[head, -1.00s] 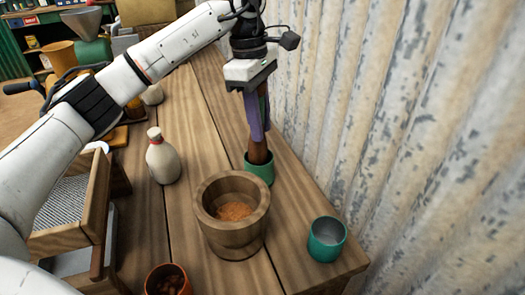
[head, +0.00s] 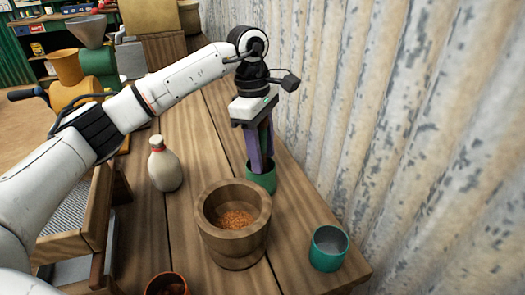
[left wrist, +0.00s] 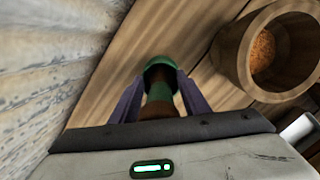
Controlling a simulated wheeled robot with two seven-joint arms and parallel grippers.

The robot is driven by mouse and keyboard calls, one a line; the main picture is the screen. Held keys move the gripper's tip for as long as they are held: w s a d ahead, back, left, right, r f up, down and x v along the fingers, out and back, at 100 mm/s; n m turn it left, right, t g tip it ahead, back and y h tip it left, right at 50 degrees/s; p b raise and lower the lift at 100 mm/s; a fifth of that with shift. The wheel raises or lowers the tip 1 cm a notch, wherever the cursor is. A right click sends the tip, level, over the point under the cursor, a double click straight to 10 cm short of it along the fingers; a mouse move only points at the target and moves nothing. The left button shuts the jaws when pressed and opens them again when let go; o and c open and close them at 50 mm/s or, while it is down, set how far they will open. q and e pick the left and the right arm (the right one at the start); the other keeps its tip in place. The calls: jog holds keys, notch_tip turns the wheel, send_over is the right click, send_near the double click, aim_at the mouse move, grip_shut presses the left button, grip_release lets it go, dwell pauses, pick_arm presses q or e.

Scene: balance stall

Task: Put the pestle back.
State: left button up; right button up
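The fingers hide much of the pestle in the head view. The left wrist view also shows the green cup (left wrist: 160,64) just beyond the fingertips. The wooden mortar (head: 233,252), holding orange-brown grains, stands close in front of the cup. My right gripper is not in view.
A teal cup (head: 328,250) stands near the table's right edge. A cream bottle (head: 165,168) is left of the mortar. An orange cup (head: 166,282) is at the front. A corrugated wall (head: 400,110) runs close along the right. A wooden box (head: 100,215) is at left.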

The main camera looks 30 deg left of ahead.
pick_arm(q)
jog(key=r, duration=0.4)
jog(key=a+r, duration=0.1)
jog(key=r, duration=0.7)
jog(key=shift+a+r+p, duration=0.15)
jog(key=shift+a+p, duration=0.1)
jog(key=shift+p, duration=0.1)
